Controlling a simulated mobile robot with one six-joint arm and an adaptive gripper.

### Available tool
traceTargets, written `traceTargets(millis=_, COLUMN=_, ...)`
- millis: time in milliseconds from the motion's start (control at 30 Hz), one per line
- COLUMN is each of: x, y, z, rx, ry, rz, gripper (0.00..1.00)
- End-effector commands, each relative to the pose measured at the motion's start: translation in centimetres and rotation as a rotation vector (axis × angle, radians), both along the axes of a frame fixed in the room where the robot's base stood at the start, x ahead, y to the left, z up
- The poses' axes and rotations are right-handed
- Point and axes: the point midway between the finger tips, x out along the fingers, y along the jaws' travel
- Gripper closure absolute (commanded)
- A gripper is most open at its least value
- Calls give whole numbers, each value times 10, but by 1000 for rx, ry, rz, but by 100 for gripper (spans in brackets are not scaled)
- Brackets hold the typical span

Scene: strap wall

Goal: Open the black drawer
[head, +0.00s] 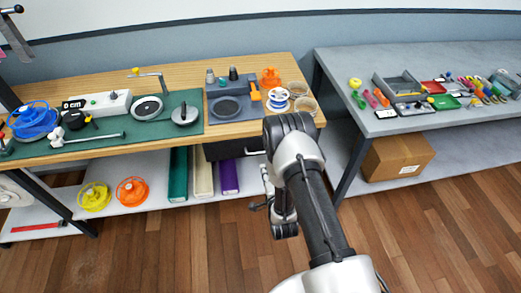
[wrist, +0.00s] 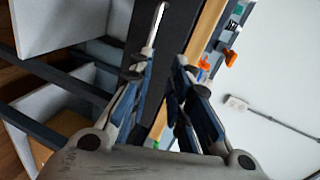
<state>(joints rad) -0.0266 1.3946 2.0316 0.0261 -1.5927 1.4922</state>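The black drawer (head: 225,148) hangs under the front edge of the wooden workbench and looks closed. Its pale bar handle (head: 253,152) shows at the drawer's right end, close to my arm. In the wrist view the dark drawer front (wrist: 176,28) runs up the middle, and the light handle bar (wrist: 154,28) stands out from it by the left fingertip. My gripper (wrist: 158,68) is open, its two fingers apart with nothing visibly held between them. In the head view my gripper (head: 264,174) is partly hidden by my arm, just below the handle. Contact with the handle cannot be told.
The wooden bench (head: 150,69) holds a green mat (head: 100,135), tools and spools. Wooden floor in front is clear.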

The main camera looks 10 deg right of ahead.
Motion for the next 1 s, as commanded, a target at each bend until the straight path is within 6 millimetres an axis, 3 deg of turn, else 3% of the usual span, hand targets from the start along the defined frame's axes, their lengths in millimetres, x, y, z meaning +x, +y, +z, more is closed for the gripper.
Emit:
traceTargets(millis=33, x=-11, y=0, z=-10, rx=26, ry=-12, rz=-7, gripper=82)
traceTargets(millis=167, x=-23, y=0, z=-19, rx=71, ry=-46, rz=-17, gripper=82)
traceTargets(millis=333, x=-15, y=0, z=-24, rx=85, ry=-61, rz=-19, gripper=82)
traceTargets(millis=1000, x=117, y=0, z=-52, rx=82, ry=-59, rz=-19, gripper=82)
